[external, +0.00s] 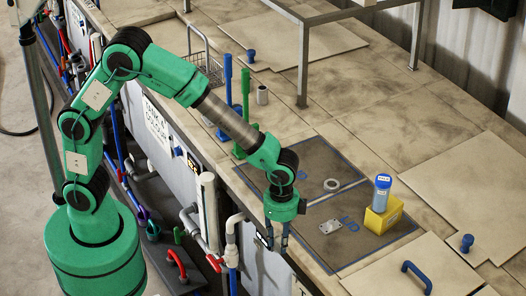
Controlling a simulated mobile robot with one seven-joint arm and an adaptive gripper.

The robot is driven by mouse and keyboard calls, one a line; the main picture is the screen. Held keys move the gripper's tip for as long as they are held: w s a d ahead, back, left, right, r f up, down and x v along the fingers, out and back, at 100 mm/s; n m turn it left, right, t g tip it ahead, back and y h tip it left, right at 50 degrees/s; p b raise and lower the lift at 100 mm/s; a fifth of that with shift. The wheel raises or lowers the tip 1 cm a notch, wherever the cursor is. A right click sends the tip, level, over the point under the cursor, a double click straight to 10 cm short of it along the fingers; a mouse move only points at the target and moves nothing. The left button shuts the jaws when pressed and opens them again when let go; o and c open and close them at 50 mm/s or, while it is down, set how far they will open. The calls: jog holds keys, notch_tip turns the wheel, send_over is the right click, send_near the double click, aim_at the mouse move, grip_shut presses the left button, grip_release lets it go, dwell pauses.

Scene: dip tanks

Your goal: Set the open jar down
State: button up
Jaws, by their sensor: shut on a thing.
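My gripper (277,235) points down over the front edge of the counter, left of the metal plate. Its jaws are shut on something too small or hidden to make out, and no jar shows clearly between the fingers. A grey jar with a blue cap and a white label (381,194) stands upright on a yellow block (383,216), right of my gripper and apart from it.
Blue (228,85) and green (245,110) upright tools, a wire basket (203,65) and a metal-legged stand (303,60) are behind. The right-hand counter covers have blue handles.

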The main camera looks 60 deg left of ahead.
jog(key=w+d, duration=0.3)
jog(key=w, duration=0.1)
jog(key=w+d+f, duration=0.1)
jog(key=w+d, duration=0.2)
jog(key=w, duration=0.1)
jog(key=w+d+p, duration=0.1)
jog(key=w+d, duration=0.3)
jog(key=shift+w+d+f, duration=0.1)
jog(key=shift+f, duration=0.15)
jog(key=shift+f, duration=1.8)
jog(key=shift+f, duration=0.15)
jog(key=o, duration=1)
notch_tip(320, 180, up, 12)
jog(key=shift+r, duration=0.2)
